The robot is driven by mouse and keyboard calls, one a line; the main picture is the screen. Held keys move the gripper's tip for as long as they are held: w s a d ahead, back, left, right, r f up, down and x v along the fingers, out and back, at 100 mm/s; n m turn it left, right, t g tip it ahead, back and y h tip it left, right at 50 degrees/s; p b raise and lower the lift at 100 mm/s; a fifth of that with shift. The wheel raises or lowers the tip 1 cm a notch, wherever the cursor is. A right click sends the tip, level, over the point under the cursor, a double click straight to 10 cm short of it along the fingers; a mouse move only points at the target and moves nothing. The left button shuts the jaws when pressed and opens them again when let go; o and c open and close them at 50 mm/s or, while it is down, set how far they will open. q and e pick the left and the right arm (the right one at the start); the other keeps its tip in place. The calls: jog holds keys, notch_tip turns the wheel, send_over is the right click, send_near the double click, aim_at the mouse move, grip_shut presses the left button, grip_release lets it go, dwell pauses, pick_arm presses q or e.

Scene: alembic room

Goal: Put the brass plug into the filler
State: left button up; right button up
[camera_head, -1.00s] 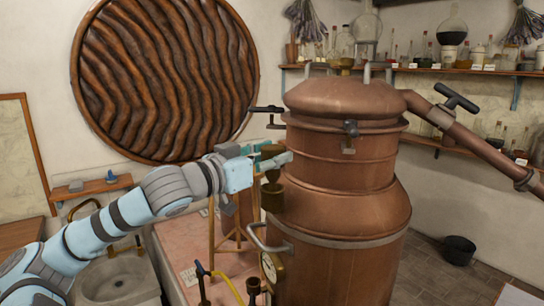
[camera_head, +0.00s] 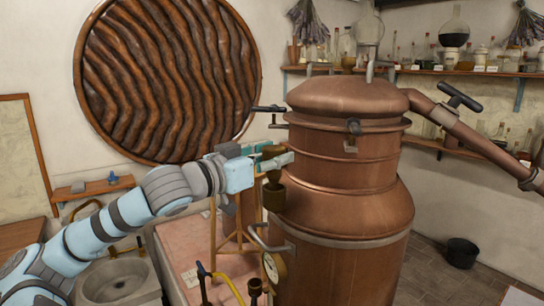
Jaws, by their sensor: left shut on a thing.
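My left gripper (camera_head: 278,159) reaches in from the left and is shut on the brass plug (camera_head: 273,152). The plug's dark brass top shows between the teal fingers, and a narrower part (camera_head: 273,176) shows below them. The filler (camera_head: 273,198) is a dark brass cup on the left side of the large copper still (camera_head: 345,205). The plug is upright above the filler, in line with it in this view. I cannot tell whether its lower end touches or enters the filler. My right gripper is not in view.
A pressure gauge (camera_head: 273,266) sits below the filler. A sink (camera_head: 117,280) lies left.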

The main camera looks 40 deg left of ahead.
aim_at(268, 177)
pick_arm(q)
jog(key=shift+w+f+b, duration=0.1)
jog(key=shift+f+b, duration=0.65)
jog(key=shift+f, duration=0.15)
dwell(0.7)
jog(key=shift+f+b, duration=1.45)
dwell(2.9)
jog(key=o, duration=1.4)
jog(key=shift+o, duration=0.2)
jog(key=shift+a+r, duration=0.1)
jog(key=shift+r, duration=0.15)
notch_tip(268, 177, up, 9)
jog(key=shift+r, duration=0.3)
